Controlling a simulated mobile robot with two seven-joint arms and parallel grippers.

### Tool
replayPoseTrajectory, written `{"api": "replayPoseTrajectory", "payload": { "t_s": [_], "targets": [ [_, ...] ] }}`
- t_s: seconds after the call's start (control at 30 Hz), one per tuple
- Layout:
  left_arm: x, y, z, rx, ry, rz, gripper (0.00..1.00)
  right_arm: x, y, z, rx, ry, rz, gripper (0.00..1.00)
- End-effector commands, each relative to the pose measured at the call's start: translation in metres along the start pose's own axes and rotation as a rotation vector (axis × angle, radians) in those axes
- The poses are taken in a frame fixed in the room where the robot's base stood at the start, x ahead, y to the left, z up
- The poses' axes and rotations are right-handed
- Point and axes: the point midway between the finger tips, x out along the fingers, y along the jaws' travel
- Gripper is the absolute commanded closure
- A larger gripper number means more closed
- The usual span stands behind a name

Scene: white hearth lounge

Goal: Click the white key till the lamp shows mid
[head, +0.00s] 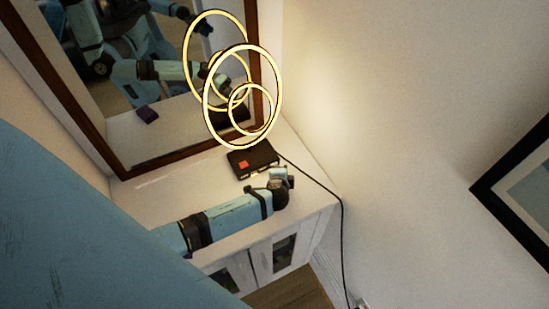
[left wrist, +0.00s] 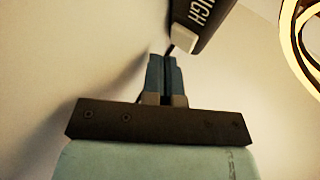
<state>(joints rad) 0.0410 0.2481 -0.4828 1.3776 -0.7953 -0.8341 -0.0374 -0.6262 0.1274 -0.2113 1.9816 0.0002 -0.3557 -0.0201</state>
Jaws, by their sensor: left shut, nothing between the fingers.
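The ring lamp (head: 242,95) glows warm yellow in the head view, and parts of its lit rings (left wrist: 292,25) show in the left wrist view. Its dark control box (head: 250,157) carries an orange-red square, with small pale patches along its front edge; I cannot tell which is the white key. Contact cannot be told. My right gripper is out of view.
The box stands on a white cabinet (head: 150,190) before a wood-framed mirror (head: 130,165) reflecting the lamp and me. A black cable (head: 342,230) runs down the cabinet's right side. A framed picture (head: 500,185) hangs at right. The cabinet top left of the box is clear.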

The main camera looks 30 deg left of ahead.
Motion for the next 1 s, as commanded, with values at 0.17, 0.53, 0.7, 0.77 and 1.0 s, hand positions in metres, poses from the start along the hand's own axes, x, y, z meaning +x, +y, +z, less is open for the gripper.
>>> {"api": "replayPoseTrajectory", "payload": {
  "t_s": [0.17, 0.53, 0.7, 0.77, 1.0],
  "targets": [
    [-0.002, 0.001, -0.001, 0.0, 0.0, 0.0, 1.0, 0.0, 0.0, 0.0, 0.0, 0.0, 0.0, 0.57],
    [-0.009, 0.007, -0.006, 0.0, 0.0, 0.002, 1.0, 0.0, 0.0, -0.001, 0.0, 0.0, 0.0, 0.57],
    [-0.021, 0.016, -0.015, -0.001, 0.0, 0.002, 1.0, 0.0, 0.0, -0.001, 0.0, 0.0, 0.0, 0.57],
    [-0.025, 0.019, -0.018, -0.001, 0.001, 0.002, 1.0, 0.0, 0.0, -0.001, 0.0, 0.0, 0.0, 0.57],
    [-0.037, 0.027, -0.026, 0.0, -0.001, 0.001, 1.0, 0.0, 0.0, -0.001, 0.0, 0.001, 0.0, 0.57]
  ]
}}
